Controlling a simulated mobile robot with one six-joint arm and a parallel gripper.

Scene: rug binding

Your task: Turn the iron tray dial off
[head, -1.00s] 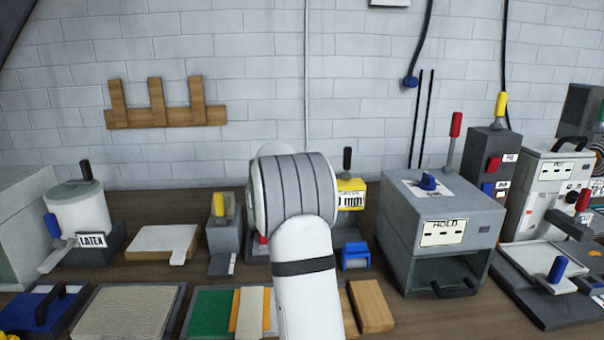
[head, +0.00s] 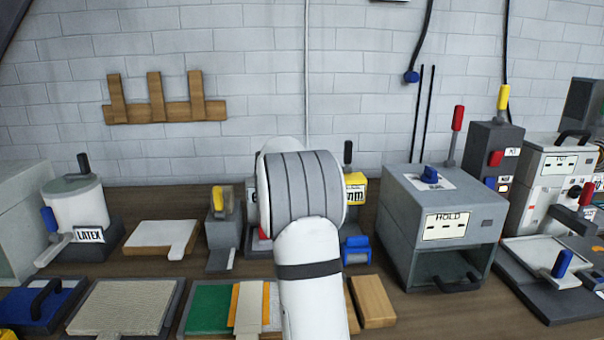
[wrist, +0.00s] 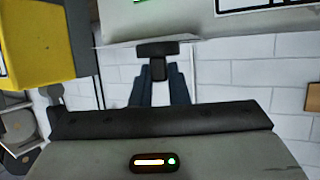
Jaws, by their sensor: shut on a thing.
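I cannot read any label naming the iron tray dial. In the wrist view, my gripper (wrist: 158,75) has its dark fingertips close together on a small black knob-like piece (wrist: 158,48), which sits against a pale grey panel (wrist: 130,22). I cannot tell from its shape whether this piece is the dial. In the head view, my arm hides the gripper and what it holds. A white machine (head: 548,165) with a black handle and a small dark round knob (head: 574,192) stands at the far right.
A yellow box (head: 355,192) is partly behind my arm and shows at the left of the wrist view (wrist: 35,45). The grey HOLD box (head: 405,210) with a blue top knob (head: 430,174) stands right of my arm. Mats and boards lie along the bench front.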

